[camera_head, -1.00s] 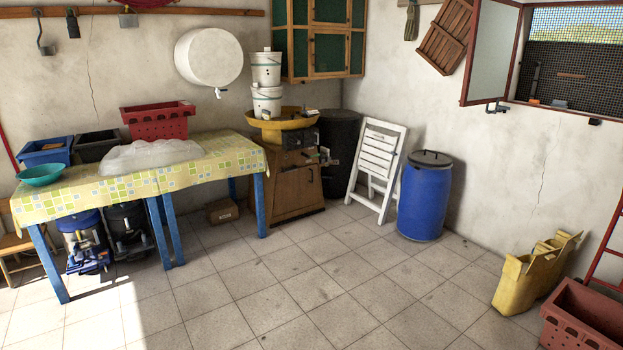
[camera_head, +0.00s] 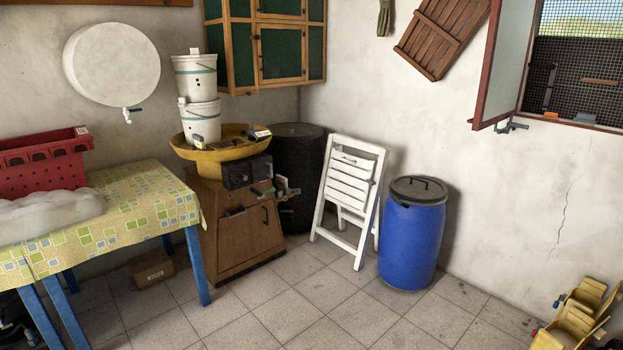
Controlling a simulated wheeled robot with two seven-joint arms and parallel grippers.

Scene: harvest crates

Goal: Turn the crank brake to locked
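A wooden cabinet (camera_head: 236,240) stands left of centre against the back wall. Dark and metal fittings (camera_head: 283,190) stick out at its upper right side. They may include the crank brake, but they are too small for me to tell a crank or its setting. A dark box (camera_head: 246,171) is on the cabinet's front, under the wide yellow pan (camera_head: 222,153). Neither of my grippers is in view.
A table (camera_head: 130,205) with a checked cloth stands at the left. A black barrel (camera_head: 300,165), a white folding chair (camera_head: 347,190) and a blue barrel (camera_head: 412,235) stand right of the cabinet. A yellow object (camera_head: 578,315) is at lower right. The tiled floor (camera_head: 310,310) in front is open.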

